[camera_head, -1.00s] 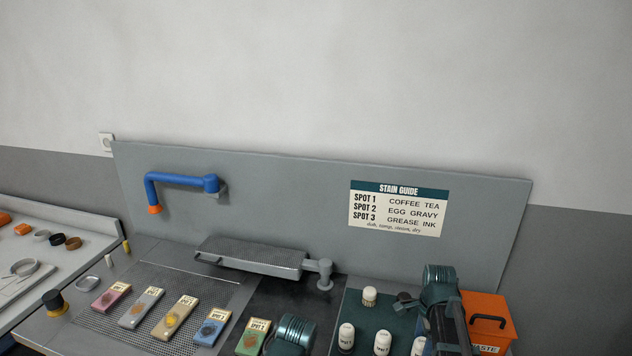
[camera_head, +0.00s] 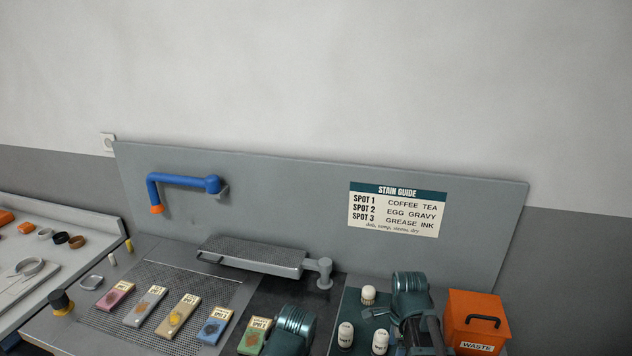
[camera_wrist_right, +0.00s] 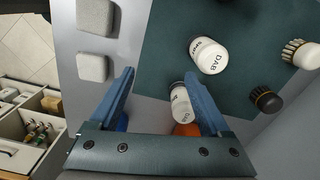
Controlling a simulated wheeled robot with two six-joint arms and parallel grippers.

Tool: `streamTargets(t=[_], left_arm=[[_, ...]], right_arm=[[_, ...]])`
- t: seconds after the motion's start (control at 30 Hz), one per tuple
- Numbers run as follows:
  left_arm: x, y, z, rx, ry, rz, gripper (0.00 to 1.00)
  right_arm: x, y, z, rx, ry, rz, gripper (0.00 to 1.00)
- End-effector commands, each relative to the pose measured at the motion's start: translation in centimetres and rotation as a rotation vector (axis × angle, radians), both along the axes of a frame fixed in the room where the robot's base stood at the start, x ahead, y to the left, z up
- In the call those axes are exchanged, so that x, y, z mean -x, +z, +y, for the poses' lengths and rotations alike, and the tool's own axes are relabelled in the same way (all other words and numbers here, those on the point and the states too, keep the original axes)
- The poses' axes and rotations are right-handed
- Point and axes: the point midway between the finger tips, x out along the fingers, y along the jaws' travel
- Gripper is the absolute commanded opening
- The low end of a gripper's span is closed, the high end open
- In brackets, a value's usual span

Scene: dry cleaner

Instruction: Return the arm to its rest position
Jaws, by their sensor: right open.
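My right arm (camera_head: 410,310) stands over the dark green mat at the right of the bench in the head view. Its gripper shows in the right wrist view (camera_wrist_right: 160,75), with its blue fingers spread apart and nothing held. A white bottle (camera_wrist_right: 179,98) with an orange part lies in line with the space between the fingers, partly hidden by the gripper. A white bottle lettered DAB (camera_wrist_right: 208,58) stands on the mat (camera_wrist_right: 180,30) beyond the right finger. A teal part of my other arm (camera_head: 295,325) shows at the bottom edge. My left gripper is out of view.
An orange waste box (camera_head: 475,315) stands right of my right arm. White-capped bottles (camera_head: 345,335) are on the mat to its left. Stained swatches (camera_head: 178,315) lie on the perforated panel. A grey board (camera_head: 255,257) and blue spout (camera_head: 180,180) are behind.

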Motion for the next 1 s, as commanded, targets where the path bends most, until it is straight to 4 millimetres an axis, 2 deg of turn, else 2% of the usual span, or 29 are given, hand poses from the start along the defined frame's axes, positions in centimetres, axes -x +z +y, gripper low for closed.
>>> streamTargets(t=[0.03, 0.2, 0.4, 0.6, 1.0], left_arm=[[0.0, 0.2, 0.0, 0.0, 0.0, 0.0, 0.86], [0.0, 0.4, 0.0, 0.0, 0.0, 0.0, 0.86], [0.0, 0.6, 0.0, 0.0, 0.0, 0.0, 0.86], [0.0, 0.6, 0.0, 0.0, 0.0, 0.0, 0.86], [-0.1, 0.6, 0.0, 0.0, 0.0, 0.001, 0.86]], right_arm=[[0.7, 0.2, 1.0, 0.0, 0.004, 0.0, 0.81], [2.0, 0.4, 3.4, 0.0, 0.003, 0.0, 0.81], [3.0, 0.6, 5.2, 0.0, 0.001, 0.0, 0.81], [3.4, 0.6, 5.9, 0.0, 0.0, 0.0, 0.81], [3.4, 0.6, 5.8, 0.001, 0.001, 0.0, 0.81]])
